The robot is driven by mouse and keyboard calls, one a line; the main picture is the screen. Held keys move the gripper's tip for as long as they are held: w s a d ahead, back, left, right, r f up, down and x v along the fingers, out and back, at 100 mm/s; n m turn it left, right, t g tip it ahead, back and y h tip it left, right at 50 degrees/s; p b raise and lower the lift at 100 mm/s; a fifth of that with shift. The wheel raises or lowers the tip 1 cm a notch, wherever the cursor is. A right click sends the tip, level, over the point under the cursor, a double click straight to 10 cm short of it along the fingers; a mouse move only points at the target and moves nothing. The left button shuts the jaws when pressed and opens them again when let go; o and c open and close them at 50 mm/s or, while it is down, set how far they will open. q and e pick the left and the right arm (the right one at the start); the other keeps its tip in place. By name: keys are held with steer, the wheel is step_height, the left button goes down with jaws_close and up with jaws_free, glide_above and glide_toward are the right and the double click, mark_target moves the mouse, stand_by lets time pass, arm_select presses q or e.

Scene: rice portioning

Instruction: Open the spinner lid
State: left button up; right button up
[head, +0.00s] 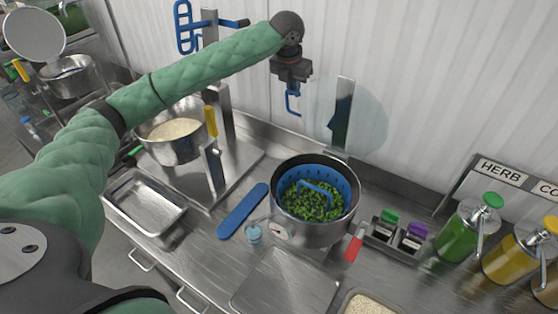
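The spinner (315,233) is a round steel pot with a blue slotted basket (288,180) inside. Chopped green herbs (312,202) fill the basket, and its top is uncovered. A faint see-through disc (368,112), which looks like the spinner lid, stands raised behind the pot near the wall. My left gripper (292,84) points down, above and behind the pot, to the left of the disc. A small blue loop (290,104) shows right at its fingertips; I cannot tell whether the fingers grip it. My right gripper is out of view.
A pot of pale grain (172,130) stands on the left. An empty steel tray (145,203) and a blue bar (243,211) lie nearer. Pump bottles (460,235) and a small caddy (398,236) stand right. A flat steel plate (285,285) lies in front.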

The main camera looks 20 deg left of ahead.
arm_select(q)
steer(key=o, duration=0.5)
steer(key=shift+s, duration=0.1)
steer(key=shift+c, duration=0.2)
step_height(320, 180, up, 10)
stand_by(0.7)
